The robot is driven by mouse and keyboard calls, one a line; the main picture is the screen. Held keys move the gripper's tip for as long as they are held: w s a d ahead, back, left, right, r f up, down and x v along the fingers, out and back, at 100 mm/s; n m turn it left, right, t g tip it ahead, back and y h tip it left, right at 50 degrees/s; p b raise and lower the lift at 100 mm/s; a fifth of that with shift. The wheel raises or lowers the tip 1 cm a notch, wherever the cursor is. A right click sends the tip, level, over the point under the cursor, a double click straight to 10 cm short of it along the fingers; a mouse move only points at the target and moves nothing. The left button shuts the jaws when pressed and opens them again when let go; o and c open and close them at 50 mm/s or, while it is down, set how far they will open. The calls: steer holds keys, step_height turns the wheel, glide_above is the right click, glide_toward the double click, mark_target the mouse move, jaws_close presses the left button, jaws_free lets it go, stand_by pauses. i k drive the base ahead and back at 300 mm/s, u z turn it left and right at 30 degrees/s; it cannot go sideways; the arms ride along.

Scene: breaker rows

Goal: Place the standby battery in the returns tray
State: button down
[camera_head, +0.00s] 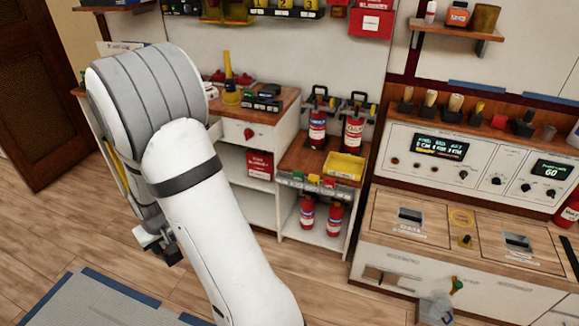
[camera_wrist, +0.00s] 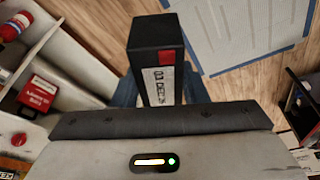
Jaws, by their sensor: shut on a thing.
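A black box with a red corner patch and a white lettered label, which I take for the standby battery (camera_wrist: 155,62), is held upright in the wrist view. My gripper (camera_wrist: 160,92) is shut on it, with a bluish finger on either side. In the head view my arm covers most of the gripper, and only a small dark and white part shows at its lower left. A yellow tray (camera_head: 345,165) sits on the wooden top of the low shelf unit, well to the right of my gripper. I cannot read its label to tell if it is the returns tray.
Red extinguishers (camera_head: 317,130) stand behind the yellow tray, with more on the shelf below. A white cabinet (camera_head: 232,165) with a wooden top holds several devices. A control console (camera_head: 455,165) is at the right. A grey mat (camera_head: 90,303) lies on open floor.

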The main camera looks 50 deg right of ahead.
mark_target(338, 166)
steer(key=u, duration=0.75)
steer(key=i, duration=0.1)
steer(key=z, duration=2.7)
steer(key=i, duration=1.25)
steer(key=u, duration=0.15)
